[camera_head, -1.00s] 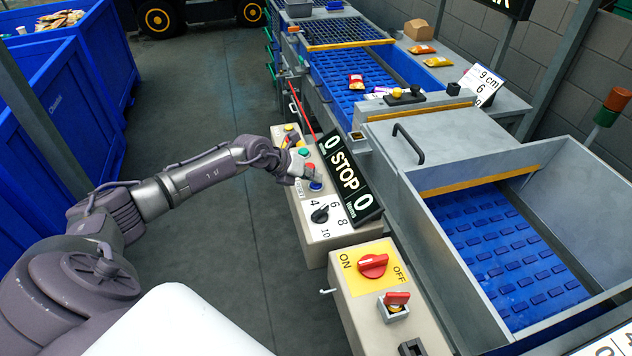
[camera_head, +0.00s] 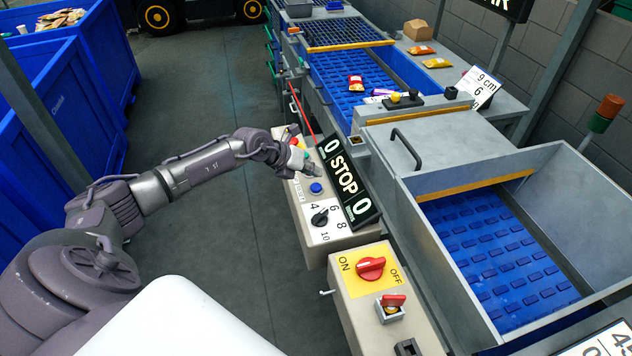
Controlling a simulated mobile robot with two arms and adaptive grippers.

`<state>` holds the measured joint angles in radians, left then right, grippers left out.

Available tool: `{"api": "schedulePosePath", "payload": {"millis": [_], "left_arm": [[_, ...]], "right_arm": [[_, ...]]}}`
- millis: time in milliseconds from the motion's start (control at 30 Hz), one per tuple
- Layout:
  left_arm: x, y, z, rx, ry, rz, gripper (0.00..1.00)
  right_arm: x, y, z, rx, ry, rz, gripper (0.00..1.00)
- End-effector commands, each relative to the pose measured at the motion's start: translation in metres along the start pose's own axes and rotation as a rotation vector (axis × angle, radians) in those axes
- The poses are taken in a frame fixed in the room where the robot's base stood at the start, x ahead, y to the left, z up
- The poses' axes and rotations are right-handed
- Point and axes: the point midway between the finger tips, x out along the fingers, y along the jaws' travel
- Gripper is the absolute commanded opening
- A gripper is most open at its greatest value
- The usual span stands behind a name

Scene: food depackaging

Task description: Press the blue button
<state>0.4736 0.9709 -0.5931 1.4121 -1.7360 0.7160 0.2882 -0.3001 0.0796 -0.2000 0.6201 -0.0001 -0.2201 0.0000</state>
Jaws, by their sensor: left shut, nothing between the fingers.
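The blue button (camera_head: 316,188) is on the top of the beige control box (camera_head: 322,254), above the black rotary selector (camera_head: 320,217), and is in plain view. My left gripper (camera_head: 308,171) is shut and empty. Its fingertips are just above the button in the picture, over the part of the panel where other buttons sit, and appear apart from the blue button. The gripper hides part of the panel. My right gripper is not in view.
A black STOP display (camera_head: 348,182) stands along the panel's right side. A second box with a red ON/OFF switch (camera_head: 370,268) is nearer. Blue conveyors (camera_head: 500,245) lie to the right, blue bins (camera_head: 60,130) to the left. The floor between is clear.

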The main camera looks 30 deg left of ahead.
Motion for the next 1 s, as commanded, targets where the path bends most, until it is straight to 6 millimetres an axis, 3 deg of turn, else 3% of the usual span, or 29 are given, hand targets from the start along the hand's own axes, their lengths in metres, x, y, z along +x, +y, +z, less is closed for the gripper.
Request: {"api": "schedulePosePath", "payload": {"millis": [33, 267, 1000], "left_arm": [[-0.008, -0.005, 0.005, 0.000, 0.000, 0.000, 0.00], [-0.021, -0.015, 0.015, 0.000, 0.000, 0.000, 0.00], [-0.020, -0.015, 0.014, 0.000, 0.001, 0.000, 0.00]], "right_arm": [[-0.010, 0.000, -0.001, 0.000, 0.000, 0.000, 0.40], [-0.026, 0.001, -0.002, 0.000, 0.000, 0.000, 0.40], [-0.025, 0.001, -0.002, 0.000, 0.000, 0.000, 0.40]]}}
